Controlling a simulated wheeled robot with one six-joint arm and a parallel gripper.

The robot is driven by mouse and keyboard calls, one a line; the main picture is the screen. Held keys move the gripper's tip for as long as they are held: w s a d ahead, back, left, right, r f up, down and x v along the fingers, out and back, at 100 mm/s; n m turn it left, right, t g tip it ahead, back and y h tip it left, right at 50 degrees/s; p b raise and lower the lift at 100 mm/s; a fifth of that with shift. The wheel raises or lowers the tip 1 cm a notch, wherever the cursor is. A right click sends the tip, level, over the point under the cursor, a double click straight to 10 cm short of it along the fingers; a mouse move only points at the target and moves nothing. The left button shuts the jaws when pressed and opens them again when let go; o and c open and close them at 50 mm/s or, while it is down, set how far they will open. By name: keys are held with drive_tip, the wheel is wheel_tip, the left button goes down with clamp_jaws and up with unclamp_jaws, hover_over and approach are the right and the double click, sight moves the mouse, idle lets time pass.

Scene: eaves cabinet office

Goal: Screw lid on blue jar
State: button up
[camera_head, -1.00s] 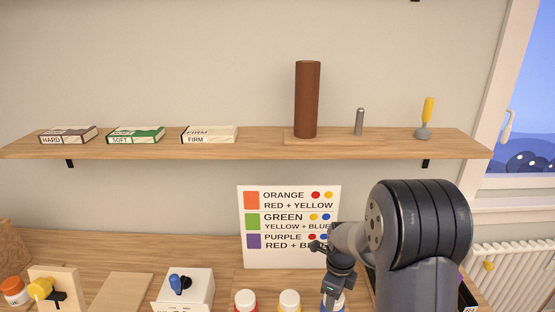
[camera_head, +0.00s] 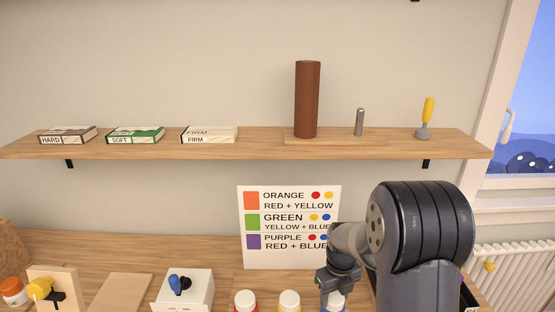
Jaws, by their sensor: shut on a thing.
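The blue jar (camera_head: 334,307) stands at the bottom edge of the view, right of the other jars, and only its top part shows. A pale lid (camera_head: 337,296) shows at its top, just under my gripper (camera_head: 335,290). My gripper points down over the jar and is shut on the lid. The fingertips are small and partly hidden by my wrist. I cannot tell how the lid sits on the jar's threads.
A red jar (camera_head: 245,301) and a yellow jar (camera_head: 289,301) with white lids stand to the left. A colour-mixing card (camera_head: 290,258) stands behind. The shelf (camera_head: 250,147) runs above.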

drive_tip(key=shift+m, duration=0.8)
drive_tip(key=o, duration=1.2)
drive_tip(key=shift+c, duration=0.2)
drive_tip(key=n, duration=1.1)
drive_tip(key=shift+n, duration=0.3)
drive_tip(key=n, duration=0.6)
drive_tip(key=shift+b, duration=0.35)
drive_tip(key=n, duration=0.6)
drive_tip(key=shift+c, duration=0.5)
